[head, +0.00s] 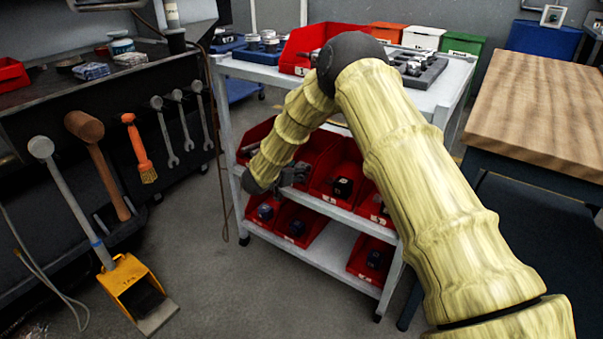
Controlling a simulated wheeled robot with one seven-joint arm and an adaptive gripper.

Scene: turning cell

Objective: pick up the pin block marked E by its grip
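Several dark blocks sit in red bins on the two lower shelves of a white cart (226,125). One is in a middle-shelf bin (343,187); others are in lower-shelf bins, such as the left one (265,212), its neighbour (297,228) and the right one (374,259). The letters are too small to read, so I cannot tell which block is marked E. My gripper (301,173) is small and dark, at the front of the middle-shelf bins, left of the middle-shelf block. Its fingers are unclear, and I cannot tell whether it holds anything. My yellow-sleeved arm hides part of the cart.
A wooden-topped table (540,110) stands at the right. A dark tool bench (90,110) with hanging tools is at the left.

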